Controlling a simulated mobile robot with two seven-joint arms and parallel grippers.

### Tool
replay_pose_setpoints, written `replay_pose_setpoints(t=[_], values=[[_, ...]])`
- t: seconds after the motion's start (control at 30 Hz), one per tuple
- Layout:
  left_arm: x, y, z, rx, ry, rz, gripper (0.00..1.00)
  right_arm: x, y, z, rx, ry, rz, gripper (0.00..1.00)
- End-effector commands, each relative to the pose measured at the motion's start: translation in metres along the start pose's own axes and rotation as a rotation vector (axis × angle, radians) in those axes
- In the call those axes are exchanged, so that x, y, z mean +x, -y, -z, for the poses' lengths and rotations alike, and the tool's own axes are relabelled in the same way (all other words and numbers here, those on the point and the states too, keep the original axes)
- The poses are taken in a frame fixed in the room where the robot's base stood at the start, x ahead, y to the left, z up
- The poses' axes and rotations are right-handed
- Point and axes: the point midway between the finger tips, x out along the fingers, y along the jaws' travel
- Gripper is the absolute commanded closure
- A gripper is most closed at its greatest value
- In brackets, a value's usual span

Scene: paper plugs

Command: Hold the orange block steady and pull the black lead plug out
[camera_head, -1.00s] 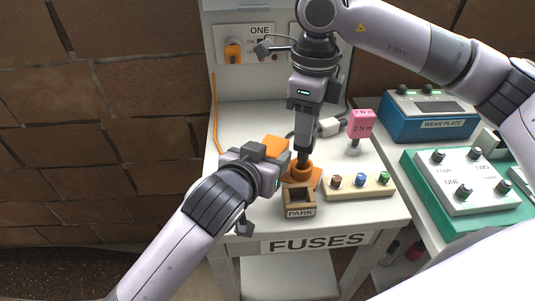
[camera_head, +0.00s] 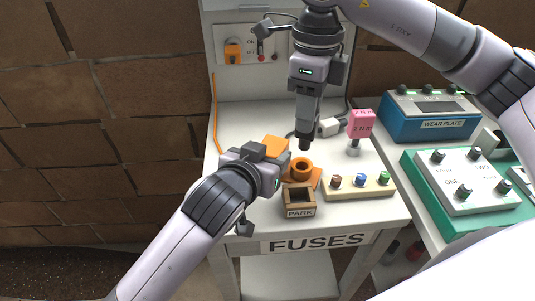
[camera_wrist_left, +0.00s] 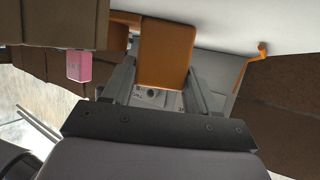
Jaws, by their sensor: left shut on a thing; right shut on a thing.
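The orange block (camera_head: 301,178), with a round orange socket on top, stands on the white table and also fills the space between the fingers in the left wrist view (camera_wrist_left: 166,50). My left gripper (camera_head: 286,167) is shut on the block from the left. The black lead plug (camera_head: 305,143) hangs below my right gripper (camera_head: 306,122), which is shut on it. The plug is clear of the socket, a little above and behind it, and the socket opening shows. Its upper part is hidden in the jaws.
A wooden PARK box (camera_head: 299,210) stands in front of the block. A wooden rail (camera_head: 360,191) with coloured fuses lies to the right. A pink tag (camera_head: 361,124) and a white connector (camera_head: 330,126) stand behind. The table's back left is clear.

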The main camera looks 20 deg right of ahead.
Motion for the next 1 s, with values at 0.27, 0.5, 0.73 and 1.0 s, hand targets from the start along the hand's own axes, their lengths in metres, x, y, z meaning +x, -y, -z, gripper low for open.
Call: replay_pose_setpoints(t=[0.27,0.5,0.73,1.0], values=[[0.0,0.0,0.0,0.0,-0.001,0.0,0.86,-0.002,0.0,0.0,0.0,0.0,0.0,1.0],[0.0,0.0,0.0,0.0,-0.001,0.0,0.12,-0.002,0.0,0.0,0.0,0.0,0.0,1.0],[0.0,0.0,0.0,0.0,0.0,0.0,0.12,-0.002,0.0,0.0,0.001,0.0,0.0,1.0],[-0.019,0.0,0.0,-0.001,-0.001,-0.001,0.12,-0.002,0.0,0.0,0.001,0.0,0.0,1.0]])
